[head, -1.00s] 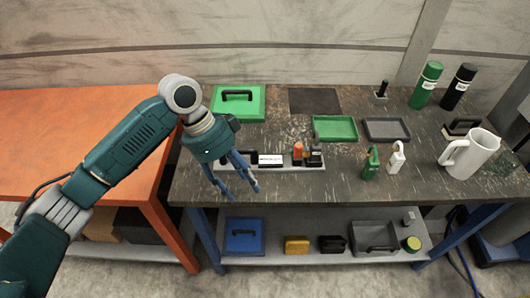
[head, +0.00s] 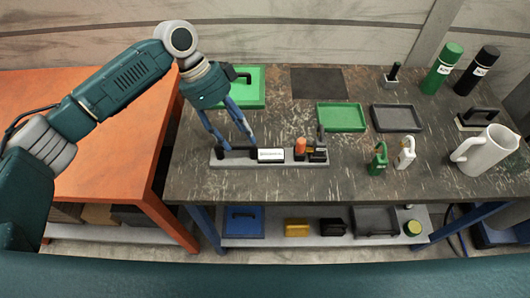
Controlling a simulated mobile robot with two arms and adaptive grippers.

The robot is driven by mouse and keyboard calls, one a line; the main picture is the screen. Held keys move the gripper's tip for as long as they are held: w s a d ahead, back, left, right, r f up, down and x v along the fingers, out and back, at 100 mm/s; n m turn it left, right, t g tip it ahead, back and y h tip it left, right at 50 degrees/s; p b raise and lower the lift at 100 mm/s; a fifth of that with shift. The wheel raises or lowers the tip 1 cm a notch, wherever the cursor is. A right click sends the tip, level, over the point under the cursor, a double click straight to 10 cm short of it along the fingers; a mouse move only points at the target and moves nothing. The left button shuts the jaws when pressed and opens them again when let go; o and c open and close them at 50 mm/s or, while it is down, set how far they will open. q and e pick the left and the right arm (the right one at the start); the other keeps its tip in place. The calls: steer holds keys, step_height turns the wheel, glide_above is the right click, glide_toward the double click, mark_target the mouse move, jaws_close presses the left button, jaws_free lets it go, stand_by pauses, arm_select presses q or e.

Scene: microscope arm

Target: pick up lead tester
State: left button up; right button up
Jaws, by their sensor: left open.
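A grey rack (head: 275,163) near the front edge of the dark workbench holds a row of small items. A low black piece (head: 236,154) is at its left end, beside a black item with a white label (head: 271,155). An orange-topped item (head: 300,147) and a black device with a short upright stub (head: 318,151) stand at its right. I cannot read the label or tell which one is the lead tester. My left gripper (head: 239,144) is open, fingers pointing down over the rack's left end. I cannot tell whether it touches anything.
Behind are a green case (head: 245,94), a green tray (head: 341,117) and a grey tray (head: 397,118). Small green (head: 378,160) and white (head: 406,153) bottles and a white jug (head: 486,150) stand right. An orange table (head: 95,90) adjoins left.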

mark_target(245, 145)
arm_select(q)
steer(key=p+x, duration=0.1)
steer(key=x, duration=0.2)
steer(key=shift+d+f, duration=0.15)
steer(key=shift+f, duration=0.2)
steer(key=shift+c, duration=1.3)
steer(key=c, duration=0.4)
jaws_close()
steer(key=shift+w+d+r, duration=0.1)
steer(key=shift+d+r, duration=0.05)
steer(key=shift+r, duration=0.05)
arm_select(e)
steer(key=shift+w+a+r, duration=0.1)
steer(key=shift+w+r, duration=0.35)
steer(key=shift+w, duration=0.3)
steer(key=shift+w+a+r, duration=0.1)
steer(key=shift+w+r, duration=0.35)
steer(key=shift+w, duration=0.25)
